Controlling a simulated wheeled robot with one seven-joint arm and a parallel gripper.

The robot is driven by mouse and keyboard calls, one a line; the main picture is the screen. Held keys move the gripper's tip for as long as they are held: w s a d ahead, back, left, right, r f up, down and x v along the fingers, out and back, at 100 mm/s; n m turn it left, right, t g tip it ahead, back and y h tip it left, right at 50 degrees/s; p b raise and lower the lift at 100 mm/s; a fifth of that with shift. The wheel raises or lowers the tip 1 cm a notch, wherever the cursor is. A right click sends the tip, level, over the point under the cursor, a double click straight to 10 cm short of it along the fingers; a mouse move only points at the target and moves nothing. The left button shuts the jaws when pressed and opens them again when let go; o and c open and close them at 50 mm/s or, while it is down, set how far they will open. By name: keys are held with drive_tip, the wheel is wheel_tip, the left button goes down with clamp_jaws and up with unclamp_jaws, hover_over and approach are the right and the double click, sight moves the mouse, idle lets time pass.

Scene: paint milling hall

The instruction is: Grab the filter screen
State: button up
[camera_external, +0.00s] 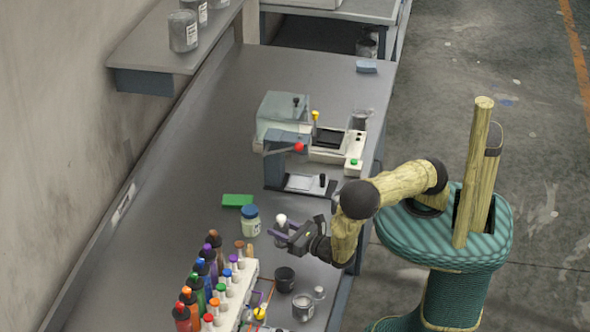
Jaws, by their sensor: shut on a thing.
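My gripper (283,229) is over the bench, right of the blue-lidded jar. Its dark fingers are shut around a small pale thing (281,219) whose rounded white top shows above them. The fingers hide its lower part, and it is too small to tell whether it is the filter screen. I cannot tell whether it touches the bench. I cannot make out a filter screen for certain anywhere else in view.
The blue-lidded jar (250,221) and a green block (238,200) stand left of my gripper. A rack of colored bottles (237,294), a dark cup (285,279) and a grey can (303,307) stand in front. A red-knobbed lever press (287,160) stands behind. The bench's left side is clear.

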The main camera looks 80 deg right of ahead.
sight(281, 217)
drive_tip(key=shift+r, duration=2.35)
